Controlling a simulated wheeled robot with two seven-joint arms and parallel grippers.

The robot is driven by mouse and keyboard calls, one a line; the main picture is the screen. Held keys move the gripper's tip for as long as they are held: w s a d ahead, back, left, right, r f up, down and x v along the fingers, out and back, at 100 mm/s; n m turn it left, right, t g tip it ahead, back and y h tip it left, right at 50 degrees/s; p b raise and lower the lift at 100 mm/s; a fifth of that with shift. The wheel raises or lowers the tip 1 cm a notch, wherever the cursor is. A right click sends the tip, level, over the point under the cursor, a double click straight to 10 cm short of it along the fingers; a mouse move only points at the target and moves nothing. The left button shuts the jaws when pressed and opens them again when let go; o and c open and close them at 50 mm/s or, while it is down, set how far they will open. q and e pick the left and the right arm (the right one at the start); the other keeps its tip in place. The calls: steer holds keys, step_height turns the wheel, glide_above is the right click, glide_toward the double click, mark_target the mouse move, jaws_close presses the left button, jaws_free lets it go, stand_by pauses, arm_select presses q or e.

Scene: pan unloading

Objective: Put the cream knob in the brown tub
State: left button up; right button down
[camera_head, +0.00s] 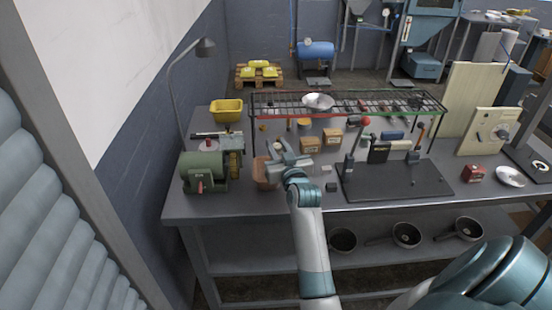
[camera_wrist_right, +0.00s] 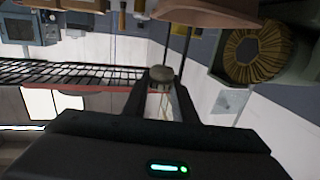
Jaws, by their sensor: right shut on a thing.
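The brown tub (camera_head: 262,173) stands on the workbench, just right of the green machine. In the right wrist view the tub (camera_wrist_right: 207,12) shows at the top edge, close beyond the fingertips. My right gripper (camera_head: 277,148) is over the bench beside the tub, its wrist partly hiding the tub's right side. In the right wrist view the gripper (camera_wrist_right: 161,82) is shut on the small cream knob (camera_wrist_right: 161,73), a round greyish-beige piece between the fingertips. The knob is not clear in the head view. My left gripper is not in view.
A green bench grinder (camera_head: 203,173) stands left of the tub, a yellow bin (camera_head: 226,110) behind it. A wire rack (camera_head: 360,101) spans the bench's back. Small cardboard boxes (camera_head: 310,143) and a dark mat (camera_head: 405,184) with tools lie right of the gripper.

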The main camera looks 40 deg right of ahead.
steer(key=shift+f, duration=0.7)
steer(key=shift+f, duration=0.15)
steer(key=shift+f+p, duration=0.45)
steer(key=shift+f, duration=1.3)
steer(key=shift+f, duration=0.45)
steer(key=c, duration=1.4)
jaws_free()
steer(key=shift+c, duration=0.2)
steer(key=shift+r, duration=0.1)
